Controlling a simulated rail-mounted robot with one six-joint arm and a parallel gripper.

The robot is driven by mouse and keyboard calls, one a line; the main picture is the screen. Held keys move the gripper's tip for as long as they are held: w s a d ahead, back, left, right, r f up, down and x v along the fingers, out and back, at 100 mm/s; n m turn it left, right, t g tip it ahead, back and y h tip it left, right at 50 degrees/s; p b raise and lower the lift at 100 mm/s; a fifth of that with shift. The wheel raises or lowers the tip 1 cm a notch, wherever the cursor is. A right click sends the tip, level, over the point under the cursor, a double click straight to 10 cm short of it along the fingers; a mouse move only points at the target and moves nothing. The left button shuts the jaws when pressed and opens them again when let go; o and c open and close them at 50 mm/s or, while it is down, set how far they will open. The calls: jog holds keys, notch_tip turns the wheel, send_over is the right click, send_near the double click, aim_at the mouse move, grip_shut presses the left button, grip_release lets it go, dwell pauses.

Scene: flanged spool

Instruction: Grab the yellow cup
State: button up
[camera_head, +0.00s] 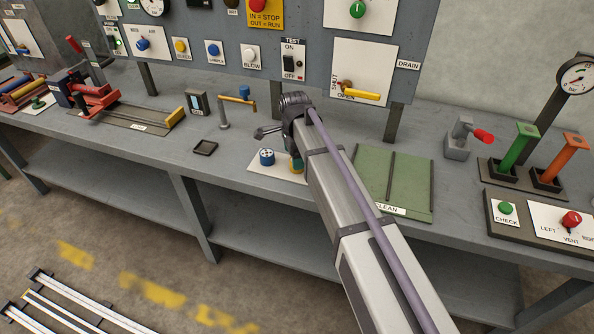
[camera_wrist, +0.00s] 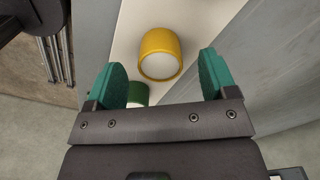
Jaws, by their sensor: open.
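The yellow cup (camera_wrist: 160,55) shows in the wrist view on a pale board, its round whitish end towards the camera. My gripper (camera_wrist: 163,63) is open, with one green finger to the left of the cup and one to the right. Gaps show between both fingers and the cup, and its height relative to the fingertips is hard to judge. In the head view my arm hides most of the gripper and the cup; only small yellow and green bits show beside the arm.
A green round thing (camera_wrist: 138,93) lies close to my left finger in the wrist view. A blue flanged piece (camera_head: 266,157) stands on the white board (camera_head: 258,172) left of my arm. A green mat (camera_head: 410,185) lies to the right, and a small black tray (camera_head: 205,148) to the left.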

notch_tip(320, 180, down, 4)
jog(key=shift+r+b, duration=0.2)
jog(key=shift+b, duration=0.8)
jog(key=shift+r, duration=0.25)
jog(key=c, duration=1)
jog(key=shift+r+p, duration=0.1)
jog(key=shift+p, duration=0.25)
